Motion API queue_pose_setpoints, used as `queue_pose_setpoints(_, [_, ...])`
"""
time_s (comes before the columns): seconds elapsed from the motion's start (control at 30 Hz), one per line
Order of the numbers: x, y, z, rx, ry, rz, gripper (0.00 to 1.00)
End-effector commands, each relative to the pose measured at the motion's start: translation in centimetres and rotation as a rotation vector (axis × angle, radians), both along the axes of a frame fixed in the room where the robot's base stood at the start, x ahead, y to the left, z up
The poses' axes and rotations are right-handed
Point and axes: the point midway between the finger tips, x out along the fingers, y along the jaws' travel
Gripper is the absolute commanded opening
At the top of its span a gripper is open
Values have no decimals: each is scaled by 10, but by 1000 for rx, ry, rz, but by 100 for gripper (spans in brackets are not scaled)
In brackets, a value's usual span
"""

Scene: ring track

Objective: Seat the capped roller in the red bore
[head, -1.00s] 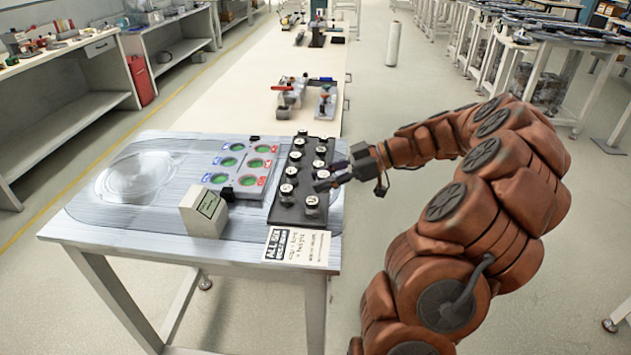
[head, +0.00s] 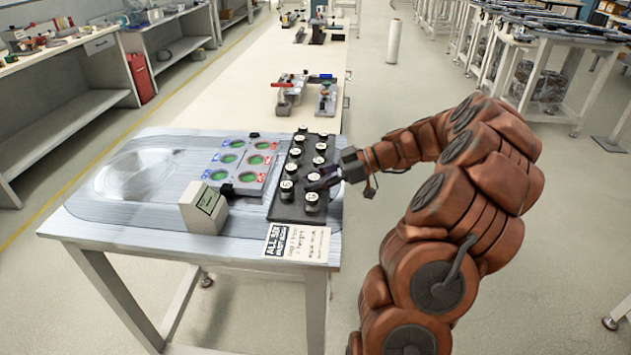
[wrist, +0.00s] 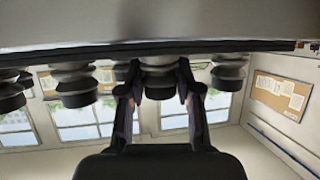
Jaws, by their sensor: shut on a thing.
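My gripper (head: 318,180) reaches in from the right over a black rack (head: 284,212) of several dark rollers with pale round tops. In the wrist view, which appears upside down, my gripper (wrist: 160,98) has one finger on each side of a roller (wrist: 158,78) and is shut on it. The roller is still among its neighbours at the rack. In the head view the fingers partly hide it, so I cannot tell its cap. Left of the rack, a grey block (head: 236,187) has several green-floored bores, with blue markings on the left and red on the right, including a front right bore (head: 247,177).
Other rollers (head: 312,198) stand close to the fingers. A beige box (head: 204,208) stands in front of the block, and a printed card (head: 297,244) lies at the table's front edge. The metal tabletop (head: 135,180) is clear on the left. Fixtures (head: 305,92) stand on the bench behind.

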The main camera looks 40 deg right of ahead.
Motion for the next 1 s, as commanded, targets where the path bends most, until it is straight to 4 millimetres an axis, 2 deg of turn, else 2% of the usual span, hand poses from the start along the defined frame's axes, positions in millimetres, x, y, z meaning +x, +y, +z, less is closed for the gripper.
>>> queue_pose_setpoints(0.13, [0,0,-3,1,-1,0,0])
queue_pose_setpoints(0.17, [0,0,-2,0,0,1,37])
queue_pose_setpoints(0.37, [0,0,-2,0,0,1,58])
queue_pose_setpoints(1.0, [0,0,1,0,3,1,59])
